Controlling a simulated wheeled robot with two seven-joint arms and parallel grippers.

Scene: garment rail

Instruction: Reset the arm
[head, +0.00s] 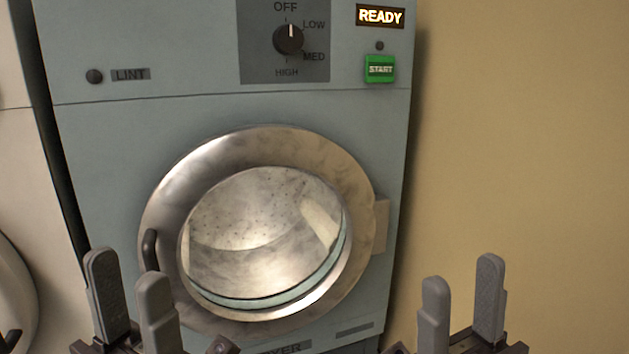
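My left gripper (130,290) is at the bottom left, in front of the lower left of the dryer. Its two grey fingers stand upright and apart, with nothing between them. My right gripper (463,290) is at the bottom right, in front of the tan wall. Its two fingers are also apart and empty. Both arms are mostly hidden below the picture's edge.
A blue-grey dryer (110,150) faces me, its round door (360,200) closed, handle (150,250) on the left. A knob (289,39) points to OFF, beside a green START button (380,69) and READY display (380,16). A tan wall (530,150) is right; a white machine (15,170) left.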

